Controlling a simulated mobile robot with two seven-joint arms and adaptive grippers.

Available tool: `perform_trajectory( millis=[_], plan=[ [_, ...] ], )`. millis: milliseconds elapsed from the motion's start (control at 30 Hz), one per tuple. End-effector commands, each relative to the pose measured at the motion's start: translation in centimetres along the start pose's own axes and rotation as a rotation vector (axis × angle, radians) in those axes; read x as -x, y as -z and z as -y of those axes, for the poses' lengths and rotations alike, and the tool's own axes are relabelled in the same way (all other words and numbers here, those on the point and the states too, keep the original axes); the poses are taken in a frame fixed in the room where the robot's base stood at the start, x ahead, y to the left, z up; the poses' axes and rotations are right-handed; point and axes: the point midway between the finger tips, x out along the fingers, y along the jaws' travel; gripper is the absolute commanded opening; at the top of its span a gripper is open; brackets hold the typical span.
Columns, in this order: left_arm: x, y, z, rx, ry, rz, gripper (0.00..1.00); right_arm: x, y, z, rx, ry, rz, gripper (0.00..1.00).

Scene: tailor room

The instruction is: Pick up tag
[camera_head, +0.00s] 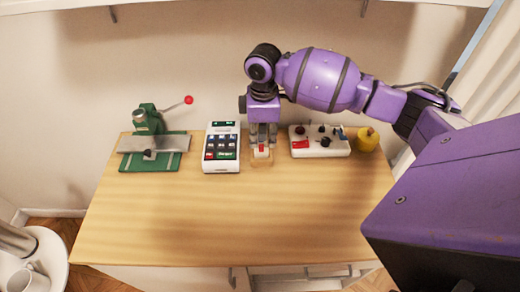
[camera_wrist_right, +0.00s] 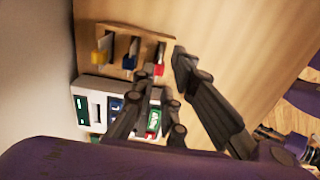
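A small wooden holder (camera_head: 262,161) stands near the back edge of the table, and the wrist view shows its slotted board (camera_wrist_right: 120,33). A yellow tag (camera_wrist_right: 101,55), a blue tag (camera_wrist_right: 130,58) and a red tag (camera_wrist_right: 158,70) stand in its slots. In the head view, a white-and-red tag (camera_head: 261,150) shows below my right gripper (camera_head: 262,145). In the wrist view my right gripper (camera_wrist_right: 165,70) has its fingers apart, with the red tag between or just beyond them; contact is unclear. My left gripper is out of view.
A white keypad machine (camera_head: 222,148) stands close left of the holder. A green press (camera_head: 150,140) with a red knob is further left. A white panel with controls (camera_head: 320,148) and a yellow object (camera_head: 367,140) stand right. The wooden tabletop's (camera_head: 230,215) front is clear.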

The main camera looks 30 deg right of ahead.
Motion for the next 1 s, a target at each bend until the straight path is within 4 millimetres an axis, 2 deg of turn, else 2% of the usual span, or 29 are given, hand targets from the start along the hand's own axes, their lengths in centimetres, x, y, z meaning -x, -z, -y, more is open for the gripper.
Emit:
perform_trajectory(
  millis=[133,300,400,600,700,1000],
  plan=[
    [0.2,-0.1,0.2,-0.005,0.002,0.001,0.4,-1.3,0.1,-0.1,-0.002,0.0,-0.001,0.12],
    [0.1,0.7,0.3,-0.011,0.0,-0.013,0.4,-4.0,0.3,-0.2,-0.001,0.0,-0.001,0.12],
    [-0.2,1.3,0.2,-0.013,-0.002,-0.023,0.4,-4.9,0.2,-0.2,-0.001,-0.002,-0.001,0.12],
    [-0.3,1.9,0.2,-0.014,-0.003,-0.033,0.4,-4.9,0.2,-0.3,0.0,-0.004,-0.001,0.12],
    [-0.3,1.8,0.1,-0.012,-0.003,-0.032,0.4,-4.9,0.2,-0.3,-0.001,-0.004,-0.001,0.0],
    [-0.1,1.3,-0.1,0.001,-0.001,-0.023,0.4,-4.9,0.3,-0.3,-0.001,-0.004,-0.001,0.0]
  ],
)
